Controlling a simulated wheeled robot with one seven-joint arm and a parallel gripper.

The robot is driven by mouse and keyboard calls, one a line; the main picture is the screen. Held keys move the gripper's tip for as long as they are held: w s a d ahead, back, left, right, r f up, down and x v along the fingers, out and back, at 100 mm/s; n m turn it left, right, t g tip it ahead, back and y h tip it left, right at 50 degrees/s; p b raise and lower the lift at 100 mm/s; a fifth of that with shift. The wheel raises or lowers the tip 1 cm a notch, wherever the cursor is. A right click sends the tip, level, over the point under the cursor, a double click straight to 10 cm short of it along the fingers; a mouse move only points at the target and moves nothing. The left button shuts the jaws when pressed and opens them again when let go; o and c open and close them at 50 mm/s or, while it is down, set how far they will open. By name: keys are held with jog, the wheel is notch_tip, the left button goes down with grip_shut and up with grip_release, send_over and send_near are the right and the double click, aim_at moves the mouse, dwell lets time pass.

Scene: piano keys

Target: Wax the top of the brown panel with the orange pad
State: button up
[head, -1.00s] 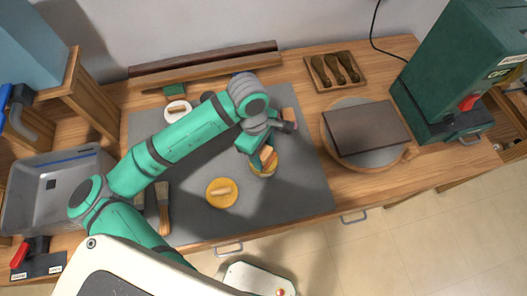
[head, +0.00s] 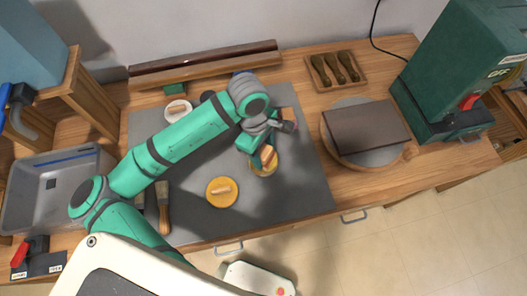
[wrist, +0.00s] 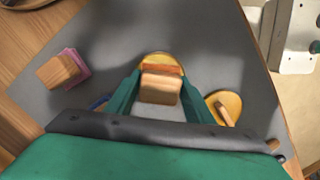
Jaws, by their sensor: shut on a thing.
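The brown panel (head: 366,128) lies flat on a round turntable (head: 386,157) at the right in the head view. My gripper (head: 263,158) points down over a round yellow dish (head: 262,172) on the grey mat. In the wrist view, my gripper (wrist: 161,82) is shut on the wooden handle of the orange pad (wrist: 162,69). The pad is at the dish; I cannot tell whether it touches it. The fingers hide part of the pad in the head view. My gripper is left of the panel and apart from it.
A second yellow dish (head: 222,192) with a wood-handled piece is at front left. A pink-based block (wrist: 62,70) stands on the mat (head: 300,190). A tray of dark tools (head: 335,70) is behind the panel. A green machine (head: 440,85) stands close on the panel's right.

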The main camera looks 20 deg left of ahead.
aim_at(266, 153)
jog(key=shift+f, duration=0.1)
jog(key=shift+r, duration=3.55)
jog(key=shift+w, duration=0.1)
jog(key=shift+d, duration=0.1)
